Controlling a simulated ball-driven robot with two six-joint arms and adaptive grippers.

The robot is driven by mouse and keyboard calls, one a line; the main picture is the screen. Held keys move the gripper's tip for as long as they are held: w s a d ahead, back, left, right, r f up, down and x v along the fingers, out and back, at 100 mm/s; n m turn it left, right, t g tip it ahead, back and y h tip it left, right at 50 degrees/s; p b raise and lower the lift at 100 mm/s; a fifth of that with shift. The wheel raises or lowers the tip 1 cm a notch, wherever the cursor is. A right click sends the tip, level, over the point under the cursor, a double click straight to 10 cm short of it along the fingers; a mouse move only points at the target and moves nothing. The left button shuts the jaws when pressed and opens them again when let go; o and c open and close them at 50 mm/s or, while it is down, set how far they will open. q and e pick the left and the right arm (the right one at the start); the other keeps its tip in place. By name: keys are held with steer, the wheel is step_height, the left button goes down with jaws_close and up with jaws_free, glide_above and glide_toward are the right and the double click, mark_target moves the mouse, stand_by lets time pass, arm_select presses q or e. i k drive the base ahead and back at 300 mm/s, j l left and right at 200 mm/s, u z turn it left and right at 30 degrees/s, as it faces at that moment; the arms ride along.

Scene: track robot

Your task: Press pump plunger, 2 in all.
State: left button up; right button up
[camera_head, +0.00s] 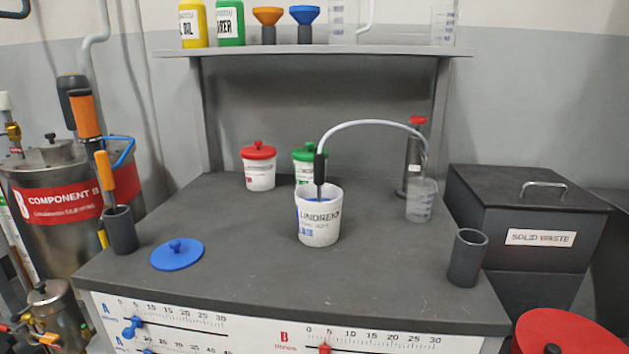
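The pump (412,165) is a dark upright cylinder at the back right of the grey workbench. Its red plunger top (417,120) stands at the upper end. A pale curved hose (370,123) runs from the pump to a dark tube (319,168) that goes down into an open white bucket (319,226) with blue contents. A clear beaker (420,201) stands in front of the pump and hides part of its lower body. Neither of my grippers is in view.
A blue lid (177,254) lies at the front left, near a dark cup (121,232) holding an orange-handled tool. An empty dark cup (466,258) stands at the right edge. Red-lidded (259,170) and green-lidded (307,160) tubs stand behind. The bench's front middle is clear.

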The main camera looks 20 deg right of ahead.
mark_target(415, 120)
steer(key=z, duration=1.25)
